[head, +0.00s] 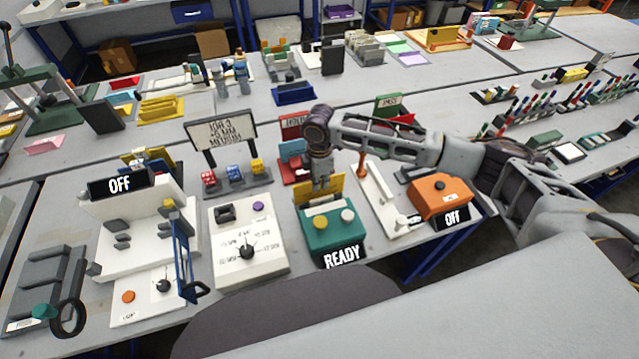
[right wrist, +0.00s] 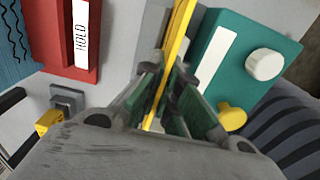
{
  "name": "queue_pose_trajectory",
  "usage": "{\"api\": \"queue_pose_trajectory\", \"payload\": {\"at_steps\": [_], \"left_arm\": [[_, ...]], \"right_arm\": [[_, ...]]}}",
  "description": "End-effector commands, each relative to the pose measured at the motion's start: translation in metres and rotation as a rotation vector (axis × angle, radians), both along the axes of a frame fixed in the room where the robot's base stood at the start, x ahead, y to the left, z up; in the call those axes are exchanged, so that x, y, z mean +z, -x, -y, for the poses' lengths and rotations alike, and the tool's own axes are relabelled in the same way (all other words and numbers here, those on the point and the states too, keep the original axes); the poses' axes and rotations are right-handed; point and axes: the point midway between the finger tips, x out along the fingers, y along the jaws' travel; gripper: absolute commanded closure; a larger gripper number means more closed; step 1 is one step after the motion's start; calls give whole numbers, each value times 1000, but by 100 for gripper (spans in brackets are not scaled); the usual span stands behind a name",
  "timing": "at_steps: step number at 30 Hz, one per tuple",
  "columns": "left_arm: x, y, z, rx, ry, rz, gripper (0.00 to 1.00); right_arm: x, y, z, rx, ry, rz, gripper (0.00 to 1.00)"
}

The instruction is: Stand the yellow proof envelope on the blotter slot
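The yellow proof envelope (head: 329,193) stands upright behind the teal READY box in the head view. In the right wrist view the envelope (right wrist: 176,52) shows edge-on as a thin yellow strip between my fingers. My right gripper (head: 321,178) points down over it; in the right wrist view its fingertips (right wrist: 168,72) close on both sides of the strip. The envelope's lower edge is hidden behind the teal box. I cannot tell for certain which fixture is the blotter slot. My left gripper is not in view.
The teal READY box (head: 328,235) is directly in front of the envelope. A red stand with a HOLD label (right wrist: 75,40) is close by. A white dial panel (head: 247,250) is left, an orange OFF box (head: 440,196) right. A block rack (head: 235,178) stands behind left.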

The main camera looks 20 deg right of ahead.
Motion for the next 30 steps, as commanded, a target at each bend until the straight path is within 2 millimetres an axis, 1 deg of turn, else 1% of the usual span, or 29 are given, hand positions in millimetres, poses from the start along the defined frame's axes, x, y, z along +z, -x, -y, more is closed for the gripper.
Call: {"api": "queue_pose_trajectory", "payload": {"at_steps": [1,4,16,18,22,30], "left_arm": [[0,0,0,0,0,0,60],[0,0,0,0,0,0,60],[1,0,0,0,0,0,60],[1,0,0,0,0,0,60],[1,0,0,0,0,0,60],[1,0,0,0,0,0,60]], "right_arm": [[-4,1,0,0,1,-2,100],[-9,1,0,1,0,-1,100],[-11,1,0,0,0,-2,100],[-11,0,0,0,0,-1,90],[-11,0,0,0,0,-1,73],[-11,0,0,0,0,-1,73]]}}
